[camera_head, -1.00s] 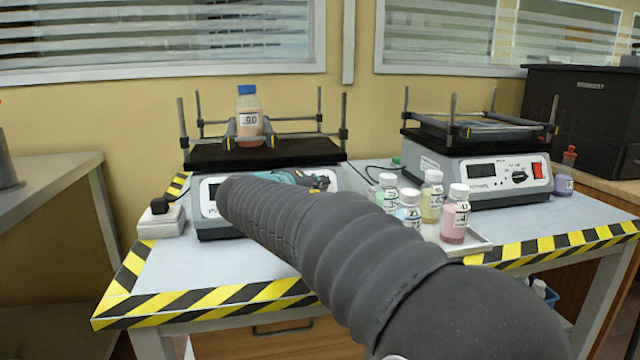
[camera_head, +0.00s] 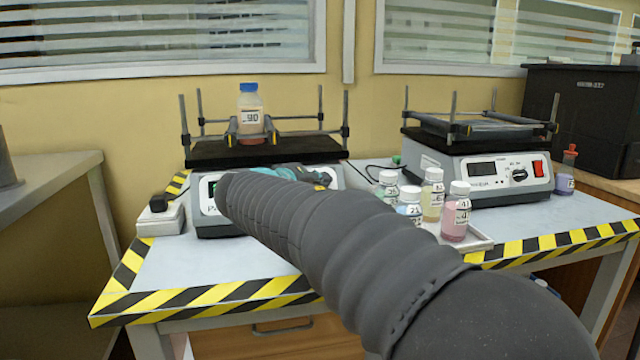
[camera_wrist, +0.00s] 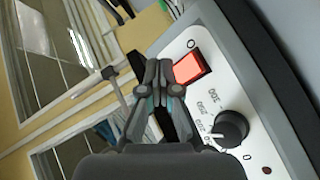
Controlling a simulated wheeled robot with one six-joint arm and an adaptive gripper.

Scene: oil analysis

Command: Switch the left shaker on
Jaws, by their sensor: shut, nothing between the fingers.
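The left shaker (camera_head: 205,228) stands on the bench, its front mostly hidden behind my arm in the head view. A bottle of orange-red liquid (camera_head: 251,122) labelled 90 sits clamped on its black platform (camera_head: 205,152). A bit of its display (camera_head: 211,189) shows green. In the wrist view the shaker's panel (camera_wrist: 224,85) has a bright red rocker switch (camera_wrist: 193,66), which looks lit, and a black knob (camera_wrist: 231,127). My gripper (camera_wrist: 161,68) is shut and empty, its fingertips just beside the switch; whether they touch it I cannot tell. In the head view it is largely hidden.
The right shaker (camera_head: 500,185) stands to the right, with several small sample bottles (camera_head: 432,195) on a tray (camera_head: 484,243) before it. A white socket box with a black plug (camera_head: 160,218) sits left. Striped tape edges the bench. A black box (camera_head: 580,110) stands far right.

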